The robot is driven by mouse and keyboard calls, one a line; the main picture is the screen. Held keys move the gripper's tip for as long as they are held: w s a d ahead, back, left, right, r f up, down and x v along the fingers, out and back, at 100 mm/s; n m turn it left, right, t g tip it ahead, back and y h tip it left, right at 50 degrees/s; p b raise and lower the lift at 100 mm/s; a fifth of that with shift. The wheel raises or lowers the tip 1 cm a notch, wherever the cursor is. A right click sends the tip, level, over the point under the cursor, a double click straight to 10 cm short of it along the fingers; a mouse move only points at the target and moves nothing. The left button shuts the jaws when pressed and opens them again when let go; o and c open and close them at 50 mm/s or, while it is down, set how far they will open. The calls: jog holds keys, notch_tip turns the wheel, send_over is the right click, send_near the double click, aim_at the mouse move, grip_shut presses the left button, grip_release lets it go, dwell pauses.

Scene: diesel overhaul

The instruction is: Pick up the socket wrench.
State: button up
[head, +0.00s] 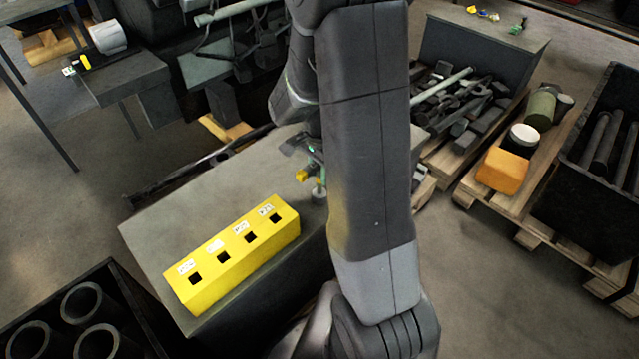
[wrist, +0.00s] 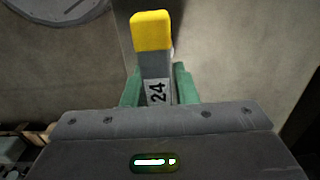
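The socket wrench shows in the wrist view as a grey bar (wrist: 156,72) with a yellow end and a label reading 24. The green fingers of my gripper (wrist: 157,92) lie close against both of its sides, so the gripper looks shut on it. In the head view my gripper (head: 314,160) is at the right part of the grey bench, partly hidden by my arm. The wrench's yellow end (head: 301,175) shows just below it. I cannot tell whether the wrench touches the bench.
A yellow block (head: 233,252) with several labelled square holes sits on the grey bench (head: 165,232). A black crate of cylinders (head: 82,303) stands at the lower left. Pallets with parts and an orange block (head: 503,170) are at the right. Open floor lies at the left.

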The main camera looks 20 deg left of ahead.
grip_shut()
notch_tip(320, 180, up, 10)
jog(key=shift+p, duration=1.05)
